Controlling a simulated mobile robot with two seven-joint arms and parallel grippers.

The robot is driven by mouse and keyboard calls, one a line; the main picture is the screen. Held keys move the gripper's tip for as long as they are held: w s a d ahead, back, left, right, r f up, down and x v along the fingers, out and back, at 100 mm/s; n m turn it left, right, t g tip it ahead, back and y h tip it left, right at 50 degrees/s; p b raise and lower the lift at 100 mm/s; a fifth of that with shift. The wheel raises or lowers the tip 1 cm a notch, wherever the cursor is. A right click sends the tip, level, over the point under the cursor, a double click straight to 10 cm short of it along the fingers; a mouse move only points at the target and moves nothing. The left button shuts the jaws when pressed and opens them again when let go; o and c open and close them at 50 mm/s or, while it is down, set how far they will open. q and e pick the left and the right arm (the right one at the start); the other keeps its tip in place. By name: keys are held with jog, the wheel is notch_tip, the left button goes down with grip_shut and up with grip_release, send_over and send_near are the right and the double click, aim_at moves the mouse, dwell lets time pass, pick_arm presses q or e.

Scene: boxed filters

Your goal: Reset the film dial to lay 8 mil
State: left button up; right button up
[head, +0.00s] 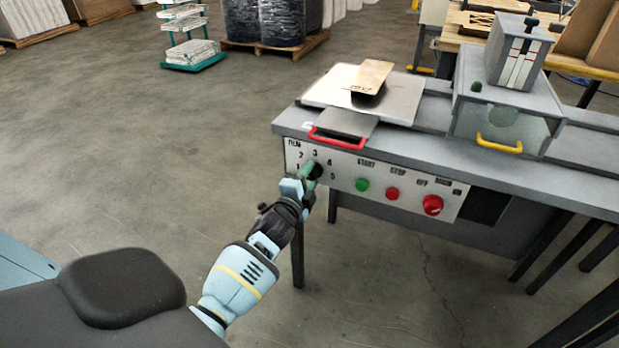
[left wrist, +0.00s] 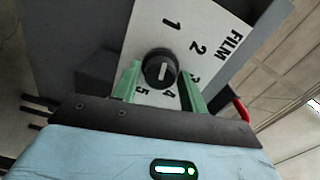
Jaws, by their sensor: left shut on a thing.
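The film dial (head: 317,171) is a black round knob on the white control panel, under the word FILM with numbers 1 to 5 around it. In the left wrist view the dial (left wrist: 160,66) has a white line that appears to run toward the side of the 4; its exact setting is hard to tell. My left gripper (head: 309,173) is at the panel, shut on the dial; its green fingers (left wrist: 161,84) stand on both sides of the knob and partly cover the numbers in the head view. My right gripper is not in view.
Right of the dial are a green start button (head: 362,185), a red stop button (head: 392,193) and a larger red knob (head: 432,205). A red handle (head: 336,140) juts out just above the dial. Open floor lies to the left.

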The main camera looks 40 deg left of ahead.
pick_arm(q)
jog(key=o, duration=0.8)
jog(key=v, duration=0.7)
jog(key=shift+s+p, duration=0.35)
jog(key=shift+s, duration=0.05)
jog(key=shift+d, duration=0.1)
